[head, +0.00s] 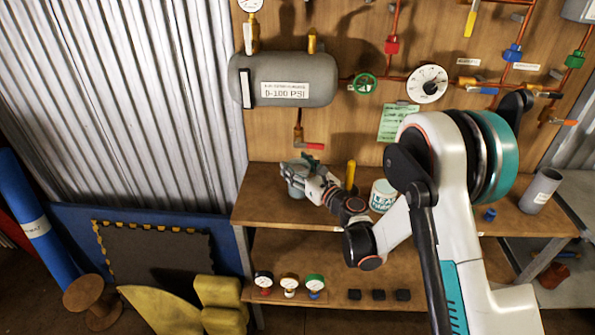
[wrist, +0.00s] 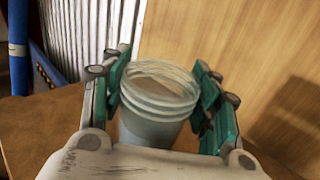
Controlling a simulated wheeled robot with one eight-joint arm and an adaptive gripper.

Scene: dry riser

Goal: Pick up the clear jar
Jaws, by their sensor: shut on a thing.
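The clear jar (wrist: 158,100) is see-through with a ridged, threaded rim and an open top. In the wrist view it stands upright between the two green-padded fingers of my gripper (wrist: 168,95). The fingers are shut on it from left and right. In the head view my gripper (head: 297,177) is over the left part of the wooden shelf (head: 262,208). The jar is mostly hidden there by the gripper. I cannot tell whether its base touches the shelf.
A white labelled tub (head: 383,196) and a yellow-handled item (head: 351,175) stand to the right of the gripper. A grey cup (head: 541,190) is farther right. A grey tank (head: 290,80) and a red-handled valve (head: 308,144) hang above. Gauges (head: 289,284) sit on the lower shelf.

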